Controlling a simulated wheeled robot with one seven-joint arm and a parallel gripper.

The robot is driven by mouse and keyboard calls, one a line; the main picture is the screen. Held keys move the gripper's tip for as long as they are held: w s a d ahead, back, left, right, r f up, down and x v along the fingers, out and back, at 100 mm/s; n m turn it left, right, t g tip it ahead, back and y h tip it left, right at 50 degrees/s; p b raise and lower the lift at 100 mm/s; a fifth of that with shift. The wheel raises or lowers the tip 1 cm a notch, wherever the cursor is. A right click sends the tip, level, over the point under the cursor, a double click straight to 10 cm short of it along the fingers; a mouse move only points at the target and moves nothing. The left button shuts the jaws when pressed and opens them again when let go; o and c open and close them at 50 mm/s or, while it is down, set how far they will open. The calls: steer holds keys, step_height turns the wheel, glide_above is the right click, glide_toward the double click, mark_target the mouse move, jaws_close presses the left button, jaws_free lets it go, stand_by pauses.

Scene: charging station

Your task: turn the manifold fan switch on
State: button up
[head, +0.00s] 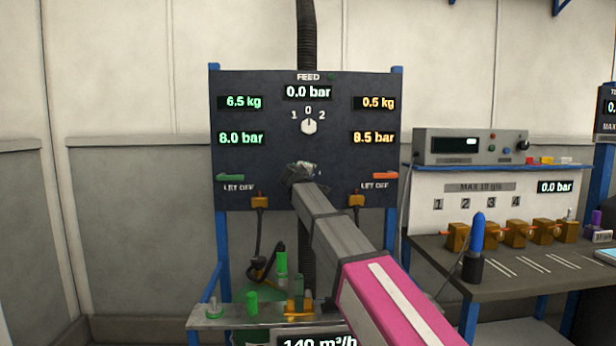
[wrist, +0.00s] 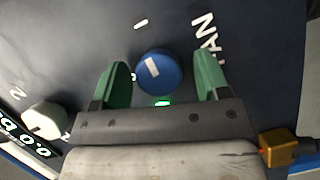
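The fan switch (wrist: 158,72) is a round blue knob with a white mark, on the dark panel beside the letters "AN", the rest of the word being cut off or unclear. A short white tick stands beyond it. My gripper (wrist: 163,80) is open, with one green finger on each side of the knob and a gap showing at both sides. Whether the fingertips reach past the knob's face cannot be told. In the head view my gripper (head: 303,172) is at the middle of the feed panel (head: 235,172) and hides the knob.
A white feed selector (head: 309,126) sits above my gripper; it also shows in the wrist view (wrist: 45,120). A small lit green lamp (wrist: 162,103) shows by the gripper's edge. A bench (head: 500,275) with brass valves stands right.

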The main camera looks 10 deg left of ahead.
steer(key=s+a+r, duration=0.1)
steer(key=s, duration=0.9)
steer(key=shift+s+a, duration=0.2)
steer(key=shift+s, duration=0.1)
